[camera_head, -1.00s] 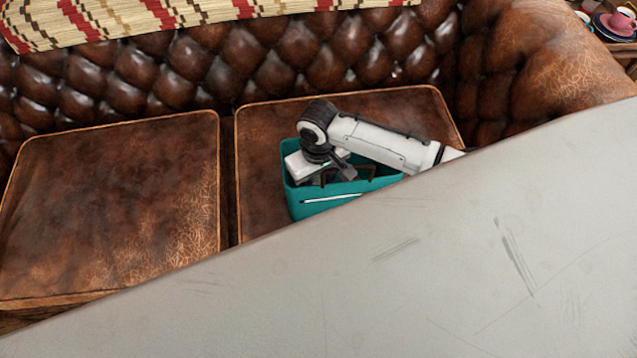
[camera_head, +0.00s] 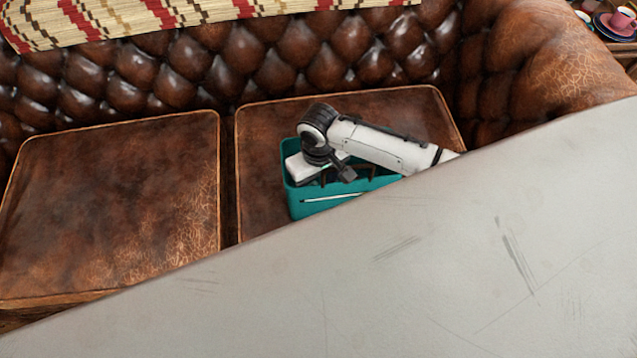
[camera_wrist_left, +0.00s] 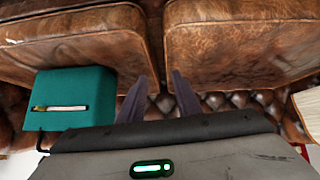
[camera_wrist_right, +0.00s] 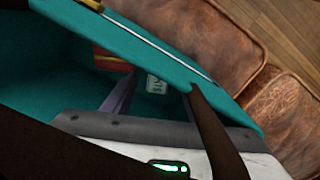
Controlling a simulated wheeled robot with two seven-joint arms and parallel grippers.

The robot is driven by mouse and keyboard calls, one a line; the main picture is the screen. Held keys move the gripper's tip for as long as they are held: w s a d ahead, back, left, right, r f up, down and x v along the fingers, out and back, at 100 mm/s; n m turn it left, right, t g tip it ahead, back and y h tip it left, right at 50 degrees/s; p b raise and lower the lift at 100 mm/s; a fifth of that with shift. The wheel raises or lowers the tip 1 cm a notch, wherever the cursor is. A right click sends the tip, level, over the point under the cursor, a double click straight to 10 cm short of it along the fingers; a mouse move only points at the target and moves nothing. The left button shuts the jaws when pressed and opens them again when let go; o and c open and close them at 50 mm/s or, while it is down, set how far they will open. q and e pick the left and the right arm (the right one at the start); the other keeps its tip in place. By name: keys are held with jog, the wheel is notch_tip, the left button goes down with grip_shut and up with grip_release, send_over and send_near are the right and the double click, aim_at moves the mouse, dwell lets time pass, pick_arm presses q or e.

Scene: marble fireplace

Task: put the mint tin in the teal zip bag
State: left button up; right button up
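The teal zip bag (camera_head: 320,205) stands open on the right seat cushion of the sofa; it also shows in the left wrist view (camera_wrist_left: 85,85) and right wrist view (camera_wrist_right: 150,48). A small pale tin with lettering (camera_wrist_right: 154,84), apparently the mint tin, lies inside the bag in the right wrist view. My right gripper (camera_wrist_right: 159,88) reaches into the bag's opening. Its fingers are apart, with the tin seen beyond and between them, not clasped. My left gripper (camera_wrist_left: 160,75) is open and empty, to the right of the bag in its wrist view.
A red and yellow item (camera_wrist_right: 110,62) lies inside the bag. A dark strap (camera_wrist_right: 215,130) crosses close to my right gripper. The left seat cushion (camera_head: 110,210) is clear. A large pale surface (camera_head: 420,265) blocks the head view's lower right.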

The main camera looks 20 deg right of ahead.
pick_arm(q)
jog(key=p, duration=0.1)
jog(key=r+p, duration=0.1)
jog(key=p, duration=0.1)
jog(key=shift+s+a+r, duration=0.15)
jog(key=shift+a+r, duration=0.15)
jog(key=shift+a, duration=0.1)
pick_arm(e)
notch_tip(320, 180, up, 13)
jog(key=shift+r, duration=0.1)
